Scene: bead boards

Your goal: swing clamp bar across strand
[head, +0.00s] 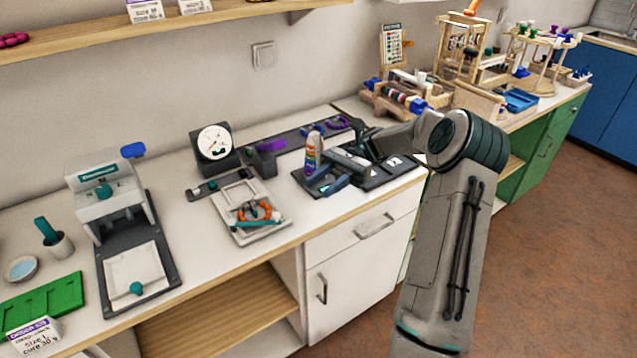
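A pale square bead board (228,203) lies on the counter left of centre, with a raised frame. An orange ring-shaped strand (241,213) lies on its front half. A teal bar (257,222), which looks like the clamp bar, lies near the board's front edge by the strand; whether it crosses over the strand is too small to tell. My arm comes in from the right, and my gripper (352,160) is low over the dark tray to the right of the board, apart from the bar. Its fingers blend with the dark items there, so their opening is unclear.
A dial gauge (213,143) stands behind the board, and a grey press (105,195) stands at left. Wooden racks (460,45) crowd the far right. Bare counter lies in front of the board.

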